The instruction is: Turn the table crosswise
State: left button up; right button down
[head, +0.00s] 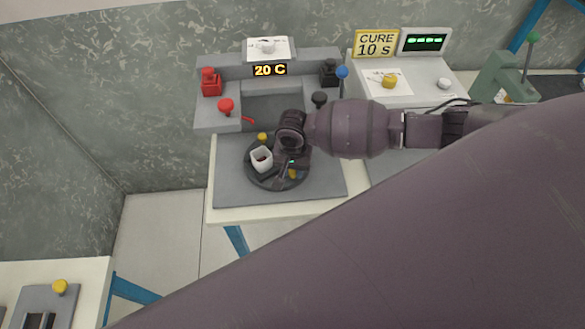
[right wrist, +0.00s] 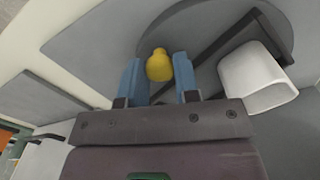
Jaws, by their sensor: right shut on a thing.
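The round dark turntable (head: 249,166) lies on a grey mat on the middle table, with a dark bar across it. My right gripper (head: 288,172) is down at this near knob. In the right wrist view the knob (right wrist: 158,66) sits between the two blue fingers, shut on it, with the cup (right wrist: 256,82) to the right. My left gripper is not in view.
Behind the turntable stands a grey station with a "20 C" display (head: 270,69), red knobs (head: 226,105) and dark ones. To the right is a bench with a "CURE 10 s" sign (head: 376,43). Another table (head: 75,272) is at lower left. My arm hides much of the right side.

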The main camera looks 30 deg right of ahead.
jog(key=c, duration=1.1)
grip_release()
notch_tip(320, 180, up, 11)
jog(key=shift+f, duration=0.1)
